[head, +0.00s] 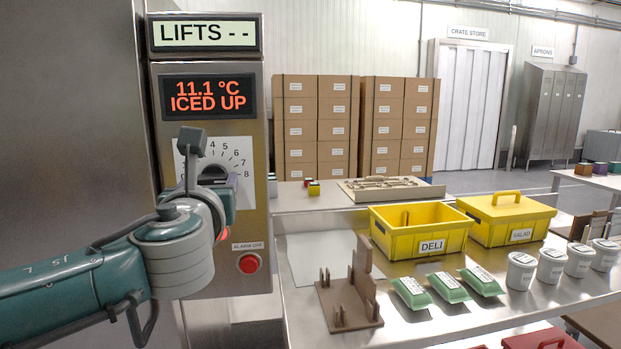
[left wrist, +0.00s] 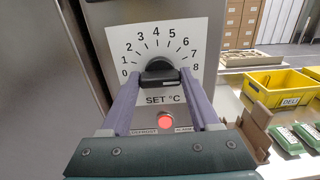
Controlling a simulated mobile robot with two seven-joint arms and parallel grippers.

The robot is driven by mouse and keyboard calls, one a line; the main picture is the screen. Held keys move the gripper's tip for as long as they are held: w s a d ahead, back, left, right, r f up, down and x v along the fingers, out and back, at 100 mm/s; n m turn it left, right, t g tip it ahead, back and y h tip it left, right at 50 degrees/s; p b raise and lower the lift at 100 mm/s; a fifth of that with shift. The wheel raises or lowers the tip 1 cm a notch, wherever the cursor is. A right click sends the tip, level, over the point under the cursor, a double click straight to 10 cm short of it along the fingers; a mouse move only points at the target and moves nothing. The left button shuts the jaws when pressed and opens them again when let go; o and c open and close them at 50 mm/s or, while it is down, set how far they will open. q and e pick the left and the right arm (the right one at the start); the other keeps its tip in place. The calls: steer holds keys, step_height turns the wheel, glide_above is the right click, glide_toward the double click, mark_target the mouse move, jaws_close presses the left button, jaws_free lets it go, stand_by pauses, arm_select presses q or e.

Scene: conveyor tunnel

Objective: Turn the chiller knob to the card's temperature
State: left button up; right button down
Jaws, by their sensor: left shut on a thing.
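The chiller panel shows a red display (head: 208,96) reading 11.1 °C and ICED UP. Below it is a white dial plate (head: 232,158); in the left wrist view its scale (left wrist: 157,45) runs from 0 to 8 over SET °C. The black knob (left wrist: 158,70) sits at the dial's centre and shows partly in the head view (head: 213,172). My left gripper (left wrist: 158,78) is shut on the knob, one purple finger on each side; in the head view the gripper (head: 210,182) partly covers the dial. I cannot tell the knob's exact setting. I see no readable temperature card. My right gripper is out of view.
A LIFTS display (head: 205,34) tops the panel. A red button (head: 249,263) and a red lamp (left wrist: 165,121) sit below the dial. Right of the panel, a steel table holds a brown rack (head: 348,315), a yellow DELI crate (head: 420,243), green packs and white tubs.

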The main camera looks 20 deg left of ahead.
arm_select(q)
steer(key=shift+c, duration=1.3)
